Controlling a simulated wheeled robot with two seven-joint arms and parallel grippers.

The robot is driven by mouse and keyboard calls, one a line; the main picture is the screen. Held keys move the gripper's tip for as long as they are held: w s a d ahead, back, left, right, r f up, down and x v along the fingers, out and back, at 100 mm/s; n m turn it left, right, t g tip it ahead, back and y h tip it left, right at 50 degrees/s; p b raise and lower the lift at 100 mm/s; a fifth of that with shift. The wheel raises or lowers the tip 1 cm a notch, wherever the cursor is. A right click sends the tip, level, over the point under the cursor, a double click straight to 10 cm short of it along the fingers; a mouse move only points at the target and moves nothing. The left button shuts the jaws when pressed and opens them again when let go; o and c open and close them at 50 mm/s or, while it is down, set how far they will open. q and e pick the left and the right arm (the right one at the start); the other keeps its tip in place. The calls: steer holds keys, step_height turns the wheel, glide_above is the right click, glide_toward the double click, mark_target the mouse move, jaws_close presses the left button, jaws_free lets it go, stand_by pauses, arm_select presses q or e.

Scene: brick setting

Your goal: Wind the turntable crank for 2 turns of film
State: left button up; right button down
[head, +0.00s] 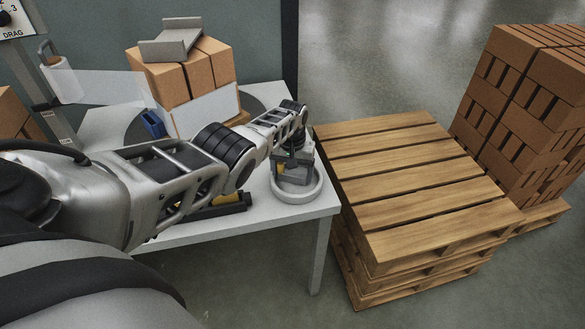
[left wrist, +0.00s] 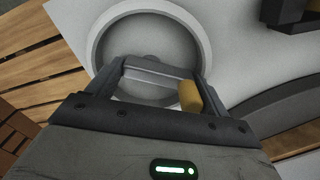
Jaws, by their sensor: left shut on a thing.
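The crank is a pale grey ring-shaped wheel (head: 297,191) at the front right corner of the white table (head: 325,207). Its ring also shows in the left wrist view (left wrist: 97,45). My left gripper (head: 292,172) is over the crank, shut on its yellow handle (left wrist: 190,96), which is partly hidden by the fingers. The dark round turntable (head: 254,104) carries stacked orange-brown bricks (head: 163,81) with a grey channel-shaped piece (head: 170,42) on top. A pale film sheet (head: 105,87) runs from the film roll (head: 64,80) toward the bricks. My right gripper is out of view.
A low stack of wooden pallets (head: 415,185) stands close to the table's right side. A tall brick stack (head: 525,110) is behind it on the right. A blue object (head: 153,123) sits by the turntable. A dark tool-like item (head: 225,207) lies near the table's front edge.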

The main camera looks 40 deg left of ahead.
arm_select(q)
steer(key=n, duration=0.2)
steer(key=shift+s+d+n+p, duration=0.1)
steer(key=shift+s+n+p, duration=0.05)
steer(key=shift+n+p, duration=0.15)
steer(key=shift+s+n, duration=0.1)
steer(key=shift+n, duration=1.1)
steer(key=shift+d+n+p, duration=0.1)
steer(key=shift+n+p, duration=0.2)
steer(key=o, duration=0.9)
steer(key=shift+o, duration=0.2)
steer(key=shift+r, duration=0.1)
